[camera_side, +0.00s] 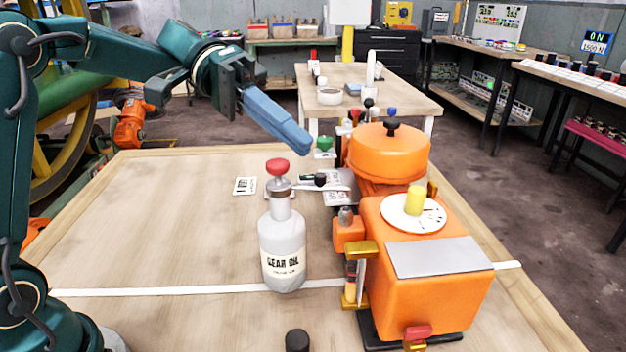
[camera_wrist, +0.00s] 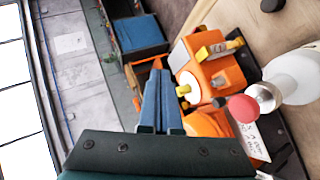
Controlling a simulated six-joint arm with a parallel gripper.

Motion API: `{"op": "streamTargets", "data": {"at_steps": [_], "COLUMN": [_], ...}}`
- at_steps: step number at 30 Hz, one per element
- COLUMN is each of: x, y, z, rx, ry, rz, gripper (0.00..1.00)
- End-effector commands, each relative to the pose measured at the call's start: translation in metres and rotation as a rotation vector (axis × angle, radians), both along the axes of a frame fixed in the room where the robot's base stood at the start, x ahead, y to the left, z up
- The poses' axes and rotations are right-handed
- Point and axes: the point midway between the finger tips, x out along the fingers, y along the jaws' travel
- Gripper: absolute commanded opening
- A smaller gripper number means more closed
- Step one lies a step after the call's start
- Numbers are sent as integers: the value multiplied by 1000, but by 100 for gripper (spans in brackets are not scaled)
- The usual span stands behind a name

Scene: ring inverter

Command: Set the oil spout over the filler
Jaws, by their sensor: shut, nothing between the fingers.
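A clear bottle labelled GEAR OIL (camera_side: 282,245) stands upright on the table. It has a grey collar and a red knob (camera_side: 277,166) on top. A thin pale spout seems to reach right from its neck, partly confused with things behind. Right of the bottle is the orange machine (camera_side: 425,270), with a small grey fitting (camera_side: 346,215) on its side block that may be the filler. My gripper (camera_side: 303,143) has blue fingers, shut and empty, above and behind the bottle, touching nothing. In the wrist view the fingers (camera_wrist: 157,72) point toward the machine (camera_wrist: 215,75), with the bottle (camera_wrist: 296,75) at right.
A black cap-like thing (camera_side: 297,341) is at the table's front. A printed card (camera_side: 245,186) lies left of the bottle. An orange drum with a black knob (camera_side: 390,155) rises at the machine's back. The left part of the wooden table (camera_side: 150,230) is clear.

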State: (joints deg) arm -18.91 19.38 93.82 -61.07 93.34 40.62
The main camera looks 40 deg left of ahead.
Motion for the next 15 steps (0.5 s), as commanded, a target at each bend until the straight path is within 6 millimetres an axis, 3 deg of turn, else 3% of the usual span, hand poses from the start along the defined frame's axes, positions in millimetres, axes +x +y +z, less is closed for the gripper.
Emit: {"op": "streamTargets", "data": {"at_steps": [1,6,10,15], "x": [16,57,79,91], "y": [11,50,83,113], "z": [-3,-17,-39,-75], "rx": [-65,-262,-378,-449], "ry": [11,15,37,101], "rz": [19,93,172,260], "gripper": [0,0,0,0]}}
